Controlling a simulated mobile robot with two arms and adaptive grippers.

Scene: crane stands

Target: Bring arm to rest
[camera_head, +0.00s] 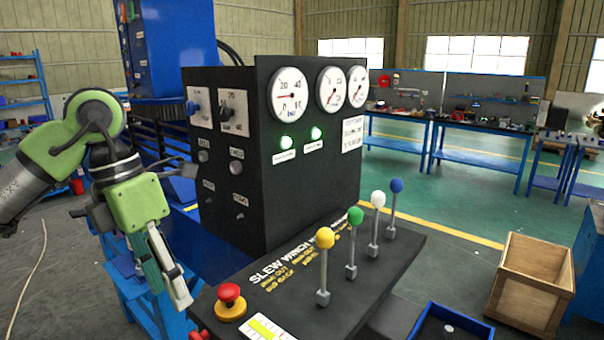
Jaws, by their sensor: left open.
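My left arm (70,150), green and grey, comes in from the left. Its gripper (172,290) is open and points down, left of the black control console (225,215). It appears empty and apart from the red emergency button (229,294). The console's sloped panel carries levers with yellow (325,238), green (355,215), white (378,198) and blue (397,185) knobs, all standing roughly upright. My right gripper is not in view.
Blue machinery (175,45) stands behind. A wooden crate (528,280) and a blue tray (450,322) are at right. Blue workbenches (480,130) line the back; floor between is clear.

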